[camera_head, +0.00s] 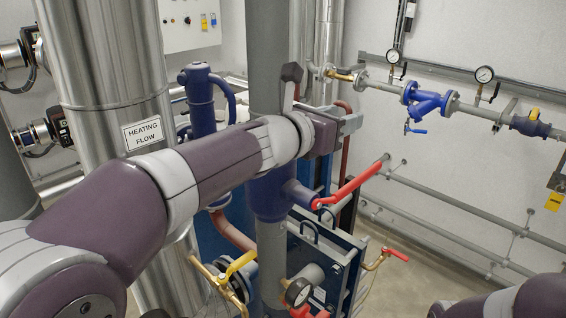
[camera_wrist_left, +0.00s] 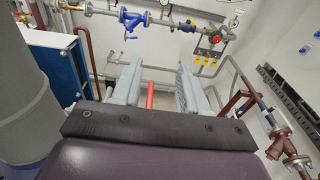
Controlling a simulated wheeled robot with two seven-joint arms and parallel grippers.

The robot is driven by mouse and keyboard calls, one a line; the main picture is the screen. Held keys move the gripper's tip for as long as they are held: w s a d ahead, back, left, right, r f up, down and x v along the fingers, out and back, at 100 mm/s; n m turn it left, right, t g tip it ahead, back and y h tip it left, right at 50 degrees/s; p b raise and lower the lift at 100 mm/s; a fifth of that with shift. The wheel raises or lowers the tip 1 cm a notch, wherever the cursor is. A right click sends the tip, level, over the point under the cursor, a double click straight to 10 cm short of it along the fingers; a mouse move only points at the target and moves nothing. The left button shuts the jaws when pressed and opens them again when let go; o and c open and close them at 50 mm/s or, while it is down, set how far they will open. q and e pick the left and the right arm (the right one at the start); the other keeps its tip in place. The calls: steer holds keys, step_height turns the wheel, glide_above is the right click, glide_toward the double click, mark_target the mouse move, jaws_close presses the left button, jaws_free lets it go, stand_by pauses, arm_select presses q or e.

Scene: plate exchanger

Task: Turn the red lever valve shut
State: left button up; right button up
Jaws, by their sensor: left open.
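A long red lever (camera_head: 352,185) slants up and to the right from the blue valve body (camera_head: 270,196) on the vertical grey pipe. My left gripper (camera_head: 352,121) is above the lever in the head view. It is open and empty. In the left wrist view my left gripper (camera_wrist_left: 159,70) shows both fingers spread apart. Part of the red lever (camera_wrist_left: 150,95) shows in the gap between them, and the dark gripper body hides its lower part. I cannot tell the depth between fingers and lever. My right gripper is not in view.
A smaller red-handled valve (camera_head: 397,255) and a yellow lever (camera_head: 240,264) are lower down. A pressure gauge (camera_head: 298,292) stands near the blue plate exchanger (camera_head: 345,248). A large metal pipe (camera_head: 110,60) is beside my left arm. Wall pipes with a blue strainer (camera_head: 425,103) run behind.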

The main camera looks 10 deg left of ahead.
arm_select(q)
steer(key=b+v, duration=0.3)
steer(key=v, duration=0.5)
steer(key=shift+f+t+h, duration=0.25)
steer(key=shift+t+h, duration=0.05)
steer(key=shift+t, duration=0.1)
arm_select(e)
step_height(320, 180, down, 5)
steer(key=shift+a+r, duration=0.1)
arm_select(q)
steer(key=shift+d, duration=0.1)
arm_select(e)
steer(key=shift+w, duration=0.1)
